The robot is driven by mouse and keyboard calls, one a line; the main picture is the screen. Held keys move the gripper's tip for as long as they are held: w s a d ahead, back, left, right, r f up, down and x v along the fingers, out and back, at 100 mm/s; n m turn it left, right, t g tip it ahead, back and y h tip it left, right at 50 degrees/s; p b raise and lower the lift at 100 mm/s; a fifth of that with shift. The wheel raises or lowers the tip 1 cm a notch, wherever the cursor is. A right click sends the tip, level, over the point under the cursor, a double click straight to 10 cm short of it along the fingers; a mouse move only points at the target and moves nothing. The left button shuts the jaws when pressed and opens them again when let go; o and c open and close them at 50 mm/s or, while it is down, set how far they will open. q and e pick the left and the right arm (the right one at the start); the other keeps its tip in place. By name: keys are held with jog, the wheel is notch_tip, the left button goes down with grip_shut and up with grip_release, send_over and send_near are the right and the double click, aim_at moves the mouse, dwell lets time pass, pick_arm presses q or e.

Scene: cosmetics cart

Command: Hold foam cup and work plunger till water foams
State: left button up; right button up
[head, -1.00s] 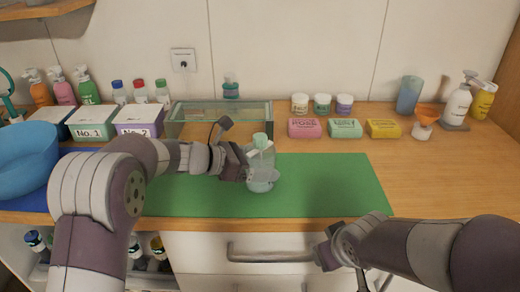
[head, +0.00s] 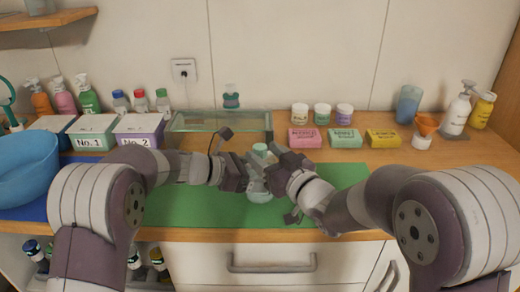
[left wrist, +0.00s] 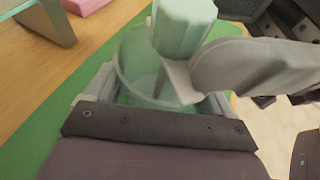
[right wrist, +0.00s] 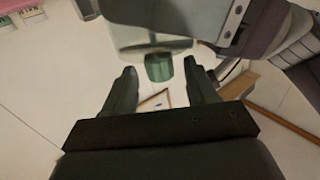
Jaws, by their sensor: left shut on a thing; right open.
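The clear foam cup (head: 259,192) stands over the green mat (head: 190,208), with its pale green plunger knob (head: 260,149) on top. My left gripper (head: 245,178) is shut on the cup; in the left wrist view its fingers lie on both sides of the clear wall (left wrist: 133,62). My right gripper (head: 274,166) is open at the plunger, from the right. In the left wrist view, one right finger passes close in front of the knob (left wrist: 184,28). In the right wrist view, the knob (right wrist: 158,67) shows beyond and between the open fingertips (right wrist: 160,78). Contact cannot be told.
A glass tank (head: 190,122) stands behind the mat. A blue basin (head: 25,168) and the No. 1 (head: 93,132) and No. 2 (head: 138,129) boxes are at the left. Soap boxes (head: 344,138) and an orange funnel (head: 427,122) are at the back right.

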aim_at(260, 147)
jog(key=shift+x, duration=1.45)
grip_shut()
jog(key=shift+r, duration=2.75)
grip_release()
jog(key=shift+f, duration=0.1)
jog(key=v, duration=1.2)
